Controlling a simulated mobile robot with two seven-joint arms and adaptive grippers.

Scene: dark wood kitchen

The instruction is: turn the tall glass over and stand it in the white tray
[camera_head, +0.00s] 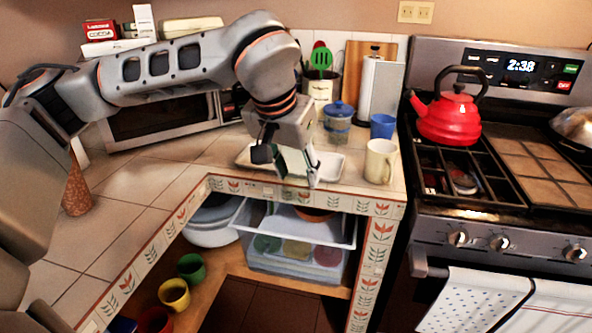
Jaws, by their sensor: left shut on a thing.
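The white tray (329,164) lies on the tiled counter in the corner, left of a cream mug. My left gripper (298,172) reaches down over the tray from above, with its fingers shut on the tall glass. The glass is clear and hard to make out between the fingers; I cannot tell which way up it is or whether it touches the tray. My right gripper is out of view.
The cream mug (380,161), a blue cup (383,126) and a blue-lidded jar (338,121) stand close to the tray's right and back. A microwave (163,117) is behind left. A red kettle (447,117) sits on the stove. The left counter is mostly clear.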

